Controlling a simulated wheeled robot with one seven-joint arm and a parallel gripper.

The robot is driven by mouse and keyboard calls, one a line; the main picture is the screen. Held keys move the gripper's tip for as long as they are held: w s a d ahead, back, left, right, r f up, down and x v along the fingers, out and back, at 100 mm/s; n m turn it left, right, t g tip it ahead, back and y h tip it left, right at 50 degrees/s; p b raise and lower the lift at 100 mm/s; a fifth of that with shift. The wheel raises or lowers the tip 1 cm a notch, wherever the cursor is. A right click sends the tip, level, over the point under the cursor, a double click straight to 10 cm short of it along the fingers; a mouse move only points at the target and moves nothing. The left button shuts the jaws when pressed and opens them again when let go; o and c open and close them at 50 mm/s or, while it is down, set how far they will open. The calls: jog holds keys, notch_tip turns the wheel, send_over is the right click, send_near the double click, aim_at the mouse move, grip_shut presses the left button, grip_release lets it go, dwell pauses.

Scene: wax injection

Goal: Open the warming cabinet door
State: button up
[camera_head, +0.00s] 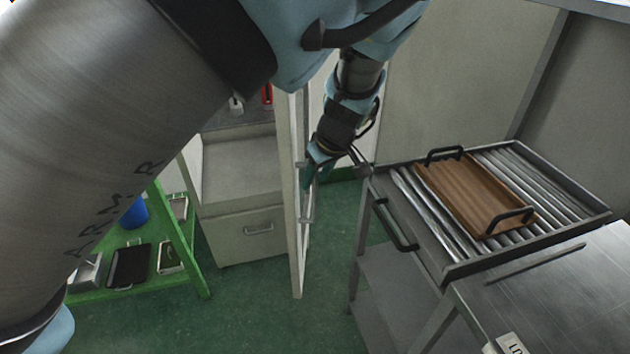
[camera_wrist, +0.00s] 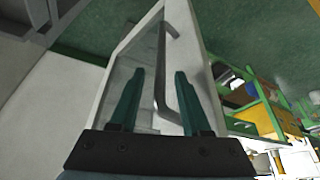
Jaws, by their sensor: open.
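The warming cabinet (camera_head: 235,240) is pale, with a drawer at its base. Its door (camera_head: 296,245) stands swung out from the front, seen nearly edge-on, and the inside of the cabinet shows to its left. The door has a pale frame and a glass pane; it also shows in the wrist view (camera_wrist: 207,75). My gripper (camera_head: 307,180) is at the door's right side, by the handle (camera_head: 302,220). In the wrist view, my gripper (camera_wrist: 159,72) has its teal fingers apart, with the bar handle (camera_wrist: 160,85) showing between them. Whether the fingers touch the bar cannot be told.
A grey roller table (camera_head: 445,272) with a brown wooden tray (camera_head: 470,190) stands close at the right. A green rack (camera_head: 187,240) with trays and a blue container (camera_head: 134,213) is at the left. Green floor (camera_head: 260,310) is free in front of the door.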

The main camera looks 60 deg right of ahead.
jog(key=b+v, duration=0.2)
jog(key=v, duration=0.7)
jog(key=shift+r, duration=0.15)
